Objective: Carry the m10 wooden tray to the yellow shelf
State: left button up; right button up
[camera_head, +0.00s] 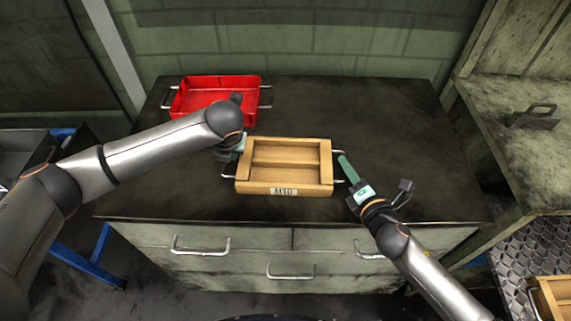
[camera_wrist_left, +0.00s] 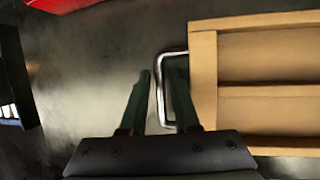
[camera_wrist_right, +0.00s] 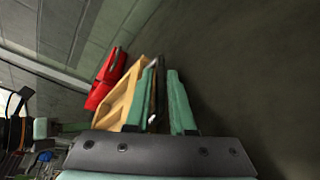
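The wooden tray (camera_head: 285,188), labelled M10, sits flat on the dark top of the drawer cabinet, with a metal handle at each side. My left gripper (camera_head: 238,145) is at its left handle, partly hidden by my arm. In the left wrist view the gripper (camera_wrist_left: 160,85) is open, with the handle bar (camera_wrist_left: 160,92) between its fingers and gaps visible. My right gripper (camera_head: 346,165) is at the right handle. In the right wrist view its fingers (camera_wrist_right: 163,85) are apart, with the tray's handle showing between them. I make out no yellow shelf.
A red tray (camera_head: 213,83) with handles stands at the back left of the cabinet top (camera_head: 390,120). Another wooden tray (camera_head: 545,298) is at the lower right, on tread plate (camera_head: 535,250). A worn side bench (camera_head: 500,110) stands at the right.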

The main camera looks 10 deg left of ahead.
pick_arm(q)
jog(key=shift+c, duration=0.4)
pick_arm(e)
jog(key=shift+c, duration=0.4)
pick_arm(q)
jog(key=c, duration=0.3)
pick_arm(e)
grip_shut()
pick_arm(q)
grip_shut()
jog(key=shift+r, duration=0.1)
